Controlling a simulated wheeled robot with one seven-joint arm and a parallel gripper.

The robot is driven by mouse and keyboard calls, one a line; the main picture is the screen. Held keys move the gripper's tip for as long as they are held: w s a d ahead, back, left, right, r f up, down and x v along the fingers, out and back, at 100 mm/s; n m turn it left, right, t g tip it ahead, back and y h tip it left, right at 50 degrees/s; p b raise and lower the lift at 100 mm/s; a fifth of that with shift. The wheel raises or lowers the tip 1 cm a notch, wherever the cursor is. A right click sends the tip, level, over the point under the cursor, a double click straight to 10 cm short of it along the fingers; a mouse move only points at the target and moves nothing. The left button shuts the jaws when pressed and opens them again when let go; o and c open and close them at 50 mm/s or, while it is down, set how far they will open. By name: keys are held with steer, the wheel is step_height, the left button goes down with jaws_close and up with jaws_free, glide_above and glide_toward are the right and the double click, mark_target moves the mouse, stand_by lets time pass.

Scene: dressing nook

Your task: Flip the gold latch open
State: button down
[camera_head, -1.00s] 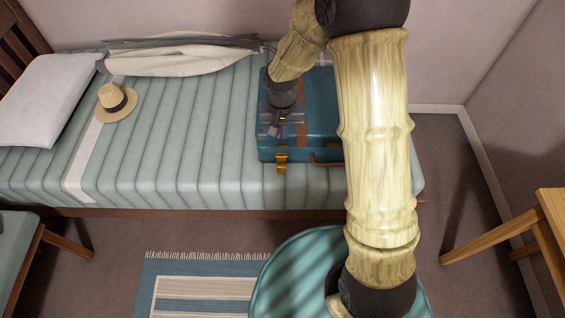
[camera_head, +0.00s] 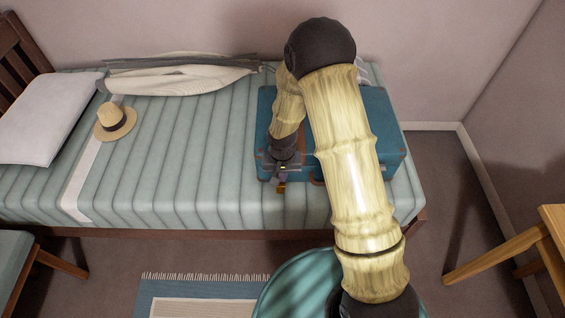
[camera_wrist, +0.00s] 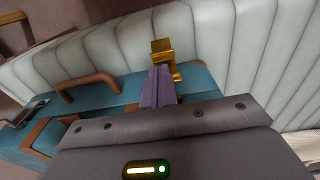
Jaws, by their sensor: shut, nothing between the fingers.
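A blue suitcase (camera_head: 355,135) with brown trim lies on the bed. Its gold latch (camera_head: 281,187) is at the left part of the front edge, mostly hidden by my gripper (camera_head: 283,177). In the wrist view the gold latch (camera_wrist: 162,47) sticks out from the suitcase's front edge. The purple fingers of my gripper (camera_wrist: 158,72) are shut and empty, with their tips right at the latch. I cannot tell if they touch it.
A brown handle (camera_wrist: 90,86) and a grey latch (camera_wrist: 28,111) are on the same suitcase side. A straw hat (camera_head: 116,121), pillow (camera_head: 42,117) and garment (camera_head: 180,76) lie on the bed. A wooden table (camera_head: 520,245) stands at right.

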mark_target(283, 191)
steer(key=shift+s+f, duration=0.3)
steer(key=shift+f, duration=0.3)
steer(key=shift+s+f+b, duration=0.4)
steer(key=shift+f+b, duration=0.15)
steer(key=shift+f, duration=0.1)
steer(key=shift+s, duration=0.2)
steer(key=shift+r+p, duration=0.7)
steer(key=shift+r, duration=0.1)
steer(key=shift+w+r, duration=0.1)
steer(key=shift+w, duration=0.05)
